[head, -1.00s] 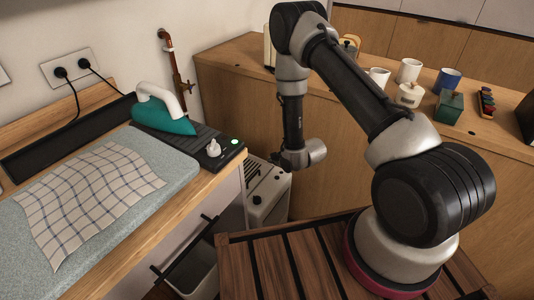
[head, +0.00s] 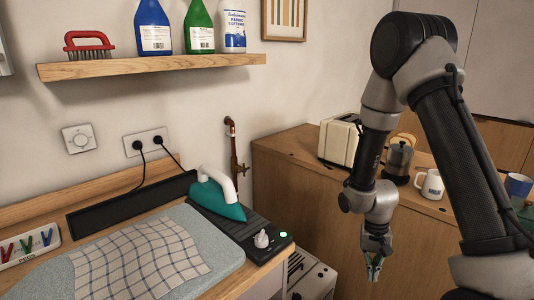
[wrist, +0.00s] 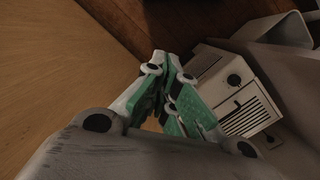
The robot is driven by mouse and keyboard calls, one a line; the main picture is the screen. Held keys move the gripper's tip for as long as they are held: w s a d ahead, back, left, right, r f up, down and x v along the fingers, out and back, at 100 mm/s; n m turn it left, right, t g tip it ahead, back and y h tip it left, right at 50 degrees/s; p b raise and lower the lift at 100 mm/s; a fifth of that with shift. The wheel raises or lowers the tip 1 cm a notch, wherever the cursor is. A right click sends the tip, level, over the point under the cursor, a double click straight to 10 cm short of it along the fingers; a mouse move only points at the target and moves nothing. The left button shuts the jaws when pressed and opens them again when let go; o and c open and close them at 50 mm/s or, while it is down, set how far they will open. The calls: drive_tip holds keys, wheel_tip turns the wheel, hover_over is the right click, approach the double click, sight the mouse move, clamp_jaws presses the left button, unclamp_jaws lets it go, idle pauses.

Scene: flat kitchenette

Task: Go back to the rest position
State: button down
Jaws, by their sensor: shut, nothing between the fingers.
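My gripper (head: 374,266) hangs from my arm at the right of the head view, in front of the wooden cabinet front and pointing down. Its green and white fingers show in the wrist view (wrist: 165,92), close together with nothing between them. The gripper is apart from the counter and from every object on it.
A teal iron (head: 217,198) stands on a dark base with a lit green light. A checked cloth (head: 140,262) lies on the ironing pad. A white appliance (head: 312,277) stands low by the cabinet. A toaster (head: 340,140), press (head: 399,160) and mug (head: 430,185) stand on the cabinet top.

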drive_tip(key=s+d+r+n+t, duration=0.1)
drive_tip(key=s+r, duration=0.4)
drive_tip(key=r, duration=0.7)
drive_tip(key=s+d+r+n+t, duration=0.1)
drive_tip(key=s+r, duration=0.4)
drive_tip(key=r, duration=0.7)
drive_tip(key=s+d+r+n+t, duration=0.1)
drive_tip(key=s+d+r+t, duration=0.2)
drive_tip(key=r, duration=0.9)
drive_tip(key=s+t, duration=0.1)
drive_tip(key=s, duration=0.1)
drive_tip(key=shift+s+d+n+y, duration=0.2)
drive_tip(key=shift+s+n+y, duration=0.1)
drive_tip(key=c, duration=2.2)
unclamp_jaws()
